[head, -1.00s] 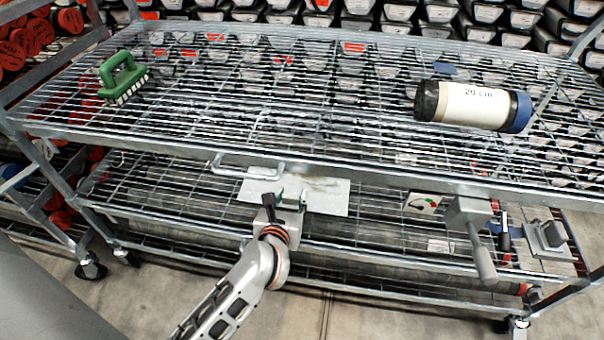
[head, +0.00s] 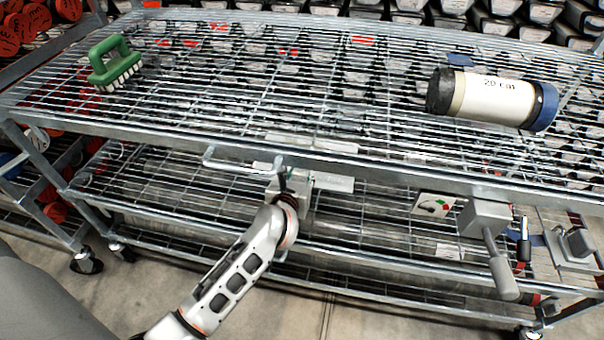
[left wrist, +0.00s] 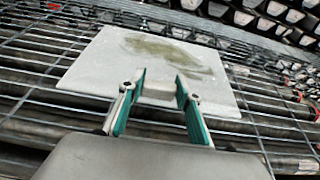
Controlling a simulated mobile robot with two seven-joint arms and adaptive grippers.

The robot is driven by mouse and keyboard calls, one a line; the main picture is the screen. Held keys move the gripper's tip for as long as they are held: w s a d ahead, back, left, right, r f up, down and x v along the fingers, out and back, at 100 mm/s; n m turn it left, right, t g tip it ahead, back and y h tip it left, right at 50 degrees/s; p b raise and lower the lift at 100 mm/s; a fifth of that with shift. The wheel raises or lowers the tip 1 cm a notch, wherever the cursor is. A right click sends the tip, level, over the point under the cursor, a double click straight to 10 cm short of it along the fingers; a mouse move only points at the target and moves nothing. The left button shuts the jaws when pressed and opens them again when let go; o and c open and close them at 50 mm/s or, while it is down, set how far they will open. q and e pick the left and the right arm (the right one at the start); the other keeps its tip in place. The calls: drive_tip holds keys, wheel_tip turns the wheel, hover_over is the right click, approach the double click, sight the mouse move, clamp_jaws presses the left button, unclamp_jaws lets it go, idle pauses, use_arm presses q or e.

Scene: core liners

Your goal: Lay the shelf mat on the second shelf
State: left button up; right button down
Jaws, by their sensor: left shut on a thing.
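The shelf mat (left wrist: 110,62) is a pale grey rectangular sheet with a greenish-brown stain, seen in the left wrist view. My left gripper (left wrist: 160,88) is shut on the mat's near edge, at a small block between the teal-lined fingers. In the head view the left gripper (head: 284,180) reaches in under the front edge of the top shelf. The mat (head: 333,183) shows there below that edge and through the wires; the rest is hidden. It lies over the wires of the second shelf (head: 150,183); I cannot tell whether it touches them. My right gripper is not in view.
The top wire shelf (head: 250,85) holds a green brush (head: 115,64) and a white cylinder (head: 492,97) with dark and blue ends. A handle (head: 225,166) sticks out at the front edge. A grey clamp-like device (head: 487,218) stands at the right.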

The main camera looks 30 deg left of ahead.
use_arm(q)
drive_tip(key=shift+r, duration=0.2)
drive_tip(key=shift+f, duration=0.2)
drive_tip(key=o, duration=1.2)
drive_tip(key=shift+o, duration=1.1)
